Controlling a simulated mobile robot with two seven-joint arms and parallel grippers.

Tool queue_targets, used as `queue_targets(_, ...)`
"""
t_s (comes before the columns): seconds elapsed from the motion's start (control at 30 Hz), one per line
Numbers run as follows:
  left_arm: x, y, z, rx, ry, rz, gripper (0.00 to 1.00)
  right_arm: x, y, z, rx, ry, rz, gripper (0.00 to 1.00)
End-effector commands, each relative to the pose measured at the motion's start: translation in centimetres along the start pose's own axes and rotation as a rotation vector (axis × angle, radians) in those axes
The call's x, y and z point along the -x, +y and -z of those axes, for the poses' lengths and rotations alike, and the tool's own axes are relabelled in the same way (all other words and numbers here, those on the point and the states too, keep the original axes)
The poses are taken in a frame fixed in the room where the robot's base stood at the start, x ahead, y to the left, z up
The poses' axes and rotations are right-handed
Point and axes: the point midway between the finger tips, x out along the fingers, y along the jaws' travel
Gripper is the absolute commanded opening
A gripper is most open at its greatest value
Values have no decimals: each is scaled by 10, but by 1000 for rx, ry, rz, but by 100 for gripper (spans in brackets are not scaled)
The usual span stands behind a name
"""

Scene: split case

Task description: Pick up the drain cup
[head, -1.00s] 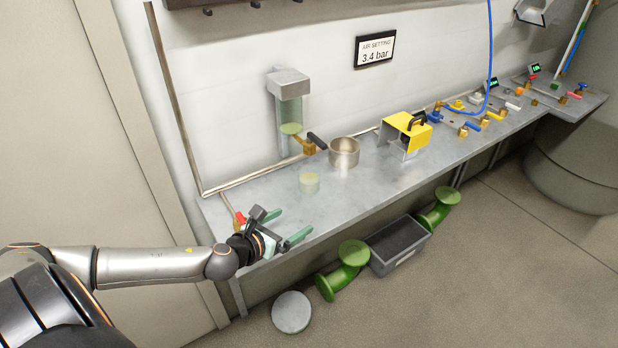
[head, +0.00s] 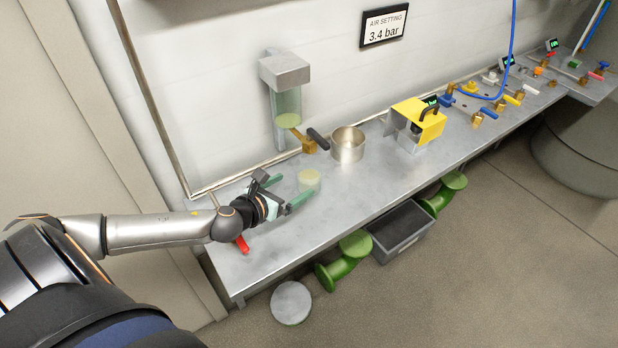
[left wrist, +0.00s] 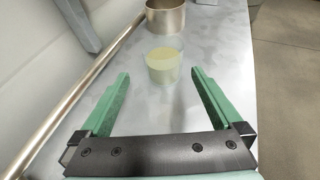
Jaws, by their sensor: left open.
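A small clear cup with pale yellow-green content, which looks like the drain cup (head: 309,181), stands upright on the grey bench. It also shows in the left wrist view (left wrist: 163,68), straight ahead between the lines of the fingers. My left gripper (head: 297,187) is open and empty, low over the bench, with its green fingers (left wrist: 160,76) pointing at the cup. The cup looks just beyond the fingertips; whether they reach beside it I cannot tell. My right gripper is not in view.
A metal pot (head: 348,146) stands behind the cup, also in the wrist view (left wrist: 165,18). A wall-mounted clear bowl (head: 287,105) has a brass valve (head: 305,141) below it. A red-handled item (head: 242,244) lies under my left arm. A yellow guard (head: 420,120) stands farther right.

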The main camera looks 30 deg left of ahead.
Motion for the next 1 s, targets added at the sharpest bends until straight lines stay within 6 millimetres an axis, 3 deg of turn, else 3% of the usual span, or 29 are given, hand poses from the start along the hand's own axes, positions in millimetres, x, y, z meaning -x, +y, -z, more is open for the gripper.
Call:
queue_targets(0.3,-48,-1,-1,1,-2,-1,100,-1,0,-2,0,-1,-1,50)
queue_targets(0.57,-62,-2,-1,1,-1,1,100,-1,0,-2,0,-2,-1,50)
queue_targets(1.0,-109,-6,-3,0,-1,0,100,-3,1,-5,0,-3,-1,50)
